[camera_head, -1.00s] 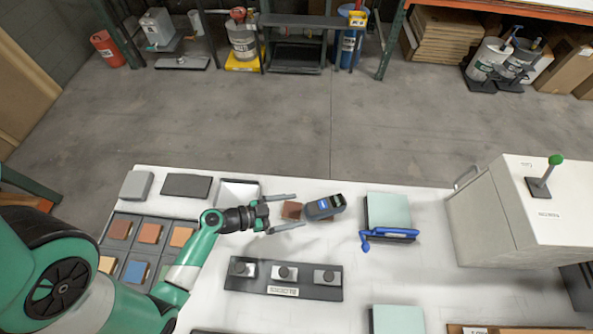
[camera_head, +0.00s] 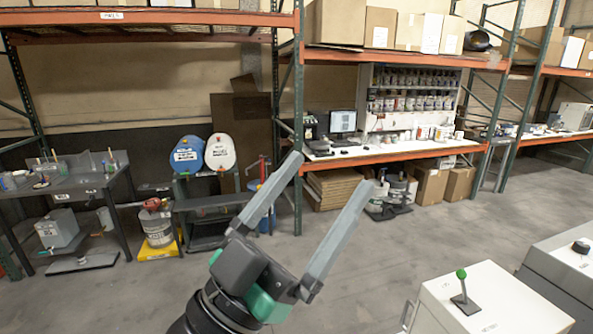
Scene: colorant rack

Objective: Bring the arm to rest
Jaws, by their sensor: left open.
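My left gripper (camera_head: 322,197) stands raised in front of the head camera at the lower middle. Its two long grey fingers point up and to the right, spread wide with nothing between them. The dark wrist with a green part shows below the fingers. My right gripper is out of view. The white worktable with its blocks is out of view as well.
A white cabinet (camera_head: 490,296) with a green-knobbed lever (camera_head: 462,287) is at the lower right, beside a grey box (camera_head: 565,262). Orange-beamed shelving, a monitor (camera_head: 343,122), drums and a metal bench (camera_head: 70,187) line the back. Open concrete floor lies between.

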